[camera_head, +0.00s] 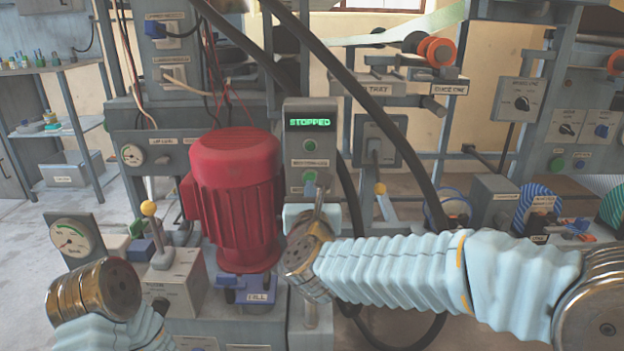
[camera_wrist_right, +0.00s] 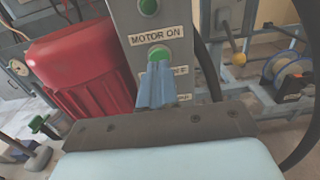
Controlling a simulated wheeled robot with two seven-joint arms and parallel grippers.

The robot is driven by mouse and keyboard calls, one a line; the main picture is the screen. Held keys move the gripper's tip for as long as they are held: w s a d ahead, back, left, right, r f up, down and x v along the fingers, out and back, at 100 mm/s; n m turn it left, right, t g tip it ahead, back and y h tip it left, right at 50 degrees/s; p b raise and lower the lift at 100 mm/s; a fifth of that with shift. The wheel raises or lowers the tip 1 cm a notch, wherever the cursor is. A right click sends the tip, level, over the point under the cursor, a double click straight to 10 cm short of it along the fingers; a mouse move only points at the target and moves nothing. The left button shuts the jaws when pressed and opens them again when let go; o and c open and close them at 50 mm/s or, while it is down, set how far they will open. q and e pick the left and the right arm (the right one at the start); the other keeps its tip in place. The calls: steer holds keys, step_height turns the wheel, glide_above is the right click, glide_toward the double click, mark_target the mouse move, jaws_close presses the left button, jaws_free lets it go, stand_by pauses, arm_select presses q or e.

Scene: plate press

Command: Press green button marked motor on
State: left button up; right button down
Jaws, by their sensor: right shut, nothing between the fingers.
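A grey control panel (camera_head: 295,125) stands in the middle, with a display (camera_head: 310,123) reading STOPPED. It has an upper green button (camera_head: 309,146) and a lower green button (camera_head: 309,177). In the wrist view the MOTOR ON label (camera_wrist_right: 157,36) sits between the upper green button (camera_wrist_right: 149,7) and the lower green button (camera_wrist_right: 158,53). My right gripper (camera_head: 318,193) is shut and empty. In the wrist view its blue fingertips (camera_wrist_right: 157,67) are just below the lower green button, overlapping its bottom edge. I cannot tell whether they touch. They partly hide the labels below. My left gripper is out of view.
A red motor (camera_head: 237,190) stands close at the left of the panel. A black cable (camera_head: 390,130) curves past its right side. A yellow-knobbed lever (camera_head: 381,190) is to the right, another (camera_head: 149,209) to the left.

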mark_target(312, 174)
steer(key=shift+w, duration=2.4)
